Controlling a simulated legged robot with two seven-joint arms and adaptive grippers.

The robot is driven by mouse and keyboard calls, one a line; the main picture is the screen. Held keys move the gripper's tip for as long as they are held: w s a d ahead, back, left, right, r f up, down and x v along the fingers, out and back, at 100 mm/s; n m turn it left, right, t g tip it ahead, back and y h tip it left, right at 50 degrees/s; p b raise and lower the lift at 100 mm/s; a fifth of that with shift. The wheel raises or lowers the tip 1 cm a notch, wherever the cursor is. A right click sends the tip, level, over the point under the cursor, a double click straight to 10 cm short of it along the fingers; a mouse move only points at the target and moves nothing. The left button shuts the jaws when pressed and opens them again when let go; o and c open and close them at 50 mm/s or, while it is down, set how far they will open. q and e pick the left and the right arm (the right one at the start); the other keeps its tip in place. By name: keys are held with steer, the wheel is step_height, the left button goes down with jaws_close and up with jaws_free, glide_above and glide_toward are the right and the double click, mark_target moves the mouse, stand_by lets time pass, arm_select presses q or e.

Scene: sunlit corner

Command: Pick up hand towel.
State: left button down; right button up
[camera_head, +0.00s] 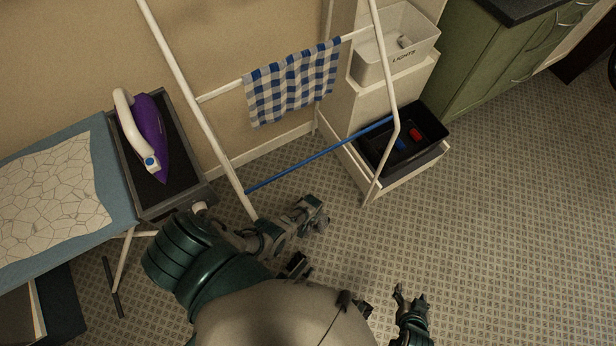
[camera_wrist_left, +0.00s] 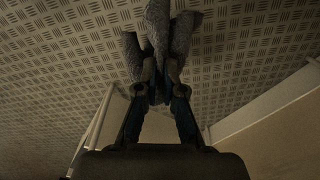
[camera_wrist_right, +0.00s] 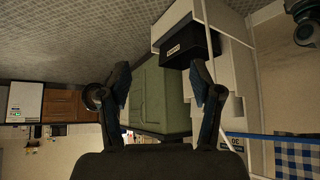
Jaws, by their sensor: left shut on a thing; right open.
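My left gripper (camera_wrist_left: 158,92) is shut on a grey, fuzzy hand towel (camera_wrist_left: 158,38), which is bunched in folds between and beyond the fingertips. In the head view my left gripper (camera_head: 312,214) is in front of the drying rack, near its blue lower bar; the towel is hard to make out there. My right gripper (camera_head: 411,296) is open and empty, low over the floor at the right. Its spread fingers also show in the right wrist view (camera_wrist_right: 160,82). A blue-and-white checked cloth (camera_head: 293,82) hangs on the rack's upper bar.
The white rack (camera_head: 185,82) stands ahead. A purple iron (camera_head: 150,140) sits in a dark tray (camera_head: 178,200) beside the ironing board (camera_head: 108,165) at left. A white bin (camera_head: 375,72) and black bin (camera_head: 432,160) are behind the rack. Floor at right is clear.

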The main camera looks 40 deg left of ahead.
steer(key=s+d+f+g+h+p, duration=0.1)
steer(key=s+d+f+g+p, duration=0.15)
steer(key=s+g, duration=0.45)
steer(key=s+f+p, duration=0.1)
steer(key=f+p, duration=0.2)
steer(key=f, duration=0.5)
steer(key=s+f+t+p, duration=0.1)
steer(key=s+f+p, duration=0.1)
steer(key=f, duration=0.6)
steer(key=shift+s+d+f+p, duration=0.15)
steer(key=shift+f+p, duration=0.1)
steer(key=shift+p, duration=0.25)
